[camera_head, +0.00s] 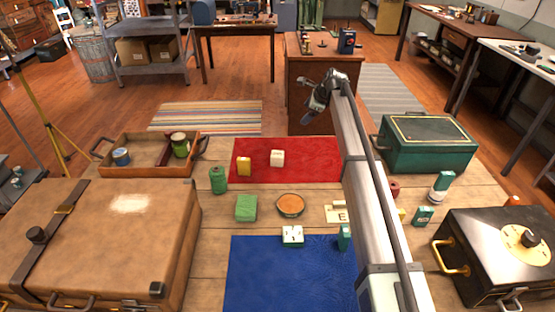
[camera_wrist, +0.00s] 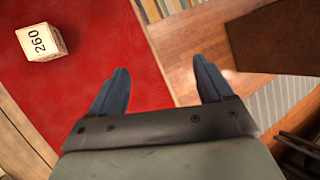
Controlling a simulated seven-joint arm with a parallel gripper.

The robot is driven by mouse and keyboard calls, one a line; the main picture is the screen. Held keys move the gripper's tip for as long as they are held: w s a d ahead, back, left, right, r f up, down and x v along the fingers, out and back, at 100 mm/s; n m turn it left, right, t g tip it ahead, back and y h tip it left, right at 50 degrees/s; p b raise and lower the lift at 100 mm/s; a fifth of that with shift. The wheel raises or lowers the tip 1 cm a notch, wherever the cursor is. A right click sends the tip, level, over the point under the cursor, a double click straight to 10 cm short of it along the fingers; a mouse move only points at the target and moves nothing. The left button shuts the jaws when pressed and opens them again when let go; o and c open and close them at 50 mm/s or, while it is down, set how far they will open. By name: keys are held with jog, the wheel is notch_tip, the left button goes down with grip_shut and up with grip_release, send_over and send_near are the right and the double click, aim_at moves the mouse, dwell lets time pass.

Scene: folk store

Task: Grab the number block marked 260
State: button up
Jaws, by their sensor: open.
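The number block marked 260 (camera_wrist: 41,42) is a cream cube in the upper left of the wrist view, lying on the red mat (camera_wrist: 75,95). In the head view a cream block (camera_head: 277,158) sits on the red mat (camera_head: 315,160); its marking cannot be read there. My gripper (camera_wrist: 160,85) is open with nothing between its fingers. In the wrist view it is to the right of the block and apart from it, over the mat's edge. In the head view my gripper (camera_head: 318,100) is raised beyond the mat's far side.
A yellow block (camera_head: 243,166) stands left of the cream block on the red mat. A green spool (camera_head: 218,180), a green block (camera_head: 246,207) and a round orange-topped tin (camera_head: 290,205) are nearer. A wooden tray (camera_head: 150,170) is left, a green case (camera_head: 427,148) right.

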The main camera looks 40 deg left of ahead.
jog(key=s+h, duration=0.3)
jog(key=s, duration=0.7)
jog(key=r+h, duration=0.2)
jog(key=h, duration=0.2)
send_over(277, 154)
jog(key=shift+g, duration=0.4)
jog(key=f, duration=0.8)
jog(key=shift+s+d+f, duration=0.15)
jog(key=shift+d+f, duration=0.2)
jog(key=shift+d, duration=0.05)
jog(key=shift+w+a+f, duration=0.1)
jog(key=shift+a+f, duration=0.1)
jog(key=shift+f, duration=1.15)
jog(key=shift+w+a+f, duration=0.1)
jog(key=shift+a+f, duration=0.1)
jog(key=shift+f, duration=1.1)
jog(key=shift+c, duration=0.4)
jog(key=c, duration=1)
jog(key=shift+o, duration=0.2)
